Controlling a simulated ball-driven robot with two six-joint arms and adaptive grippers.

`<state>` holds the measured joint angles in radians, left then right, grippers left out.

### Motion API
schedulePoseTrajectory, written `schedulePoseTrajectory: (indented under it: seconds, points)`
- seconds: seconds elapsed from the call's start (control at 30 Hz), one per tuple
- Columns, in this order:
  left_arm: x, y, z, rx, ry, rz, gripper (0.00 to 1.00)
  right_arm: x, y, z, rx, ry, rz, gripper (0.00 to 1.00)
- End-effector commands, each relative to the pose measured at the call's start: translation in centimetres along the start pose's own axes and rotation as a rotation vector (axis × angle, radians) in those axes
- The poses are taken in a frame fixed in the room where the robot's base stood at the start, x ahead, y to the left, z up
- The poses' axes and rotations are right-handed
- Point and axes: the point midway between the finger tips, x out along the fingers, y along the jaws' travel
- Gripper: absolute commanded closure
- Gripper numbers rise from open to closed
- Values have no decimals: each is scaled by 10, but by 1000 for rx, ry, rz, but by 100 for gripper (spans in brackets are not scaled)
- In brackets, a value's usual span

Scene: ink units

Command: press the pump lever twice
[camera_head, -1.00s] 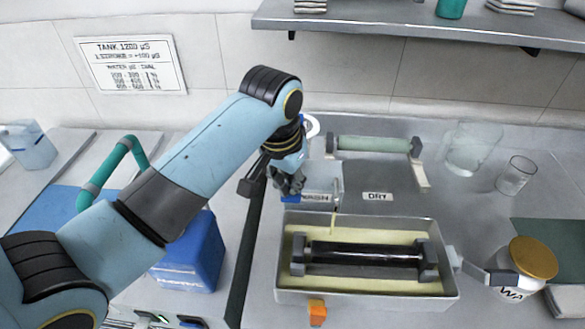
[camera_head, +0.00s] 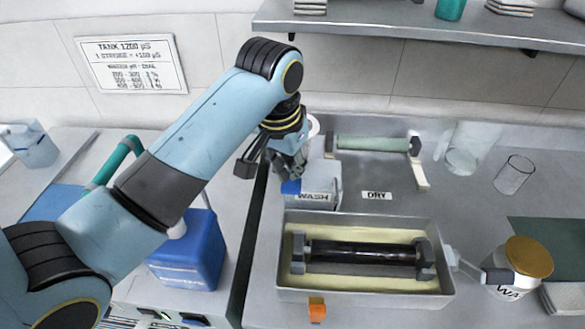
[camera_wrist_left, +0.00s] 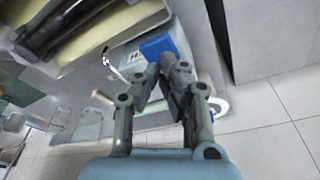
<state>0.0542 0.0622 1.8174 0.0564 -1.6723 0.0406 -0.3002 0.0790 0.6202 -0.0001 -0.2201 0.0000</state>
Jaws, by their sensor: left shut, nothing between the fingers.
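The pump is a pale box labelled WASH (camera_head: 313,196) in the head view, standing behind the tray. Its blue lever (camera_head: 291,187) shows at the box's left side, just below my left gripper (camera_head: 290,173). The lever also shows in the left wrist view (camera_wrist_left: 158,45), right by the fingertips (camera_wrist_left: 166,66). My left gripper is shut with nothing in it. I cannot tell whether its tips touch the lever. The gripper hides part of the lever and the pump's upper left. My right gripper is not in view.
A metal tray (camera_head: 364,297) with a dark roller (camera_head: 360,252) lies in front of the pump. A blue jug (camera_head: 187,255) stands left, a green roller (camera_head: 372,143) behind, and glass beakers (camera_head: 514,175) right. A wall sign (camera_head: 130,64) hangs at left.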

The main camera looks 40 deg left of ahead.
Motion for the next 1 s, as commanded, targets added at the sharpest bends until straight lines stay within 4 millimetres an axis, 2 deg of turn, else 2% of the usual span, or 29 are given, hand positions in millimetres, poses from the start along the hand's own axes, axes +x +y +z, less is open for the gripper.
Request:
schedulePoseTrajectory:
  seconds: [0.23,0.7,1.0]
  points:
    - [-3,0,-1,0,2,0,100,0,0,0,0,0,0,60]
    - [-51,0,-11,0,2,0,100,0,0,0,0,0,0,60]
    - [-59,0,-12,0,0,0,100,0,0,0,0,0,0,60]
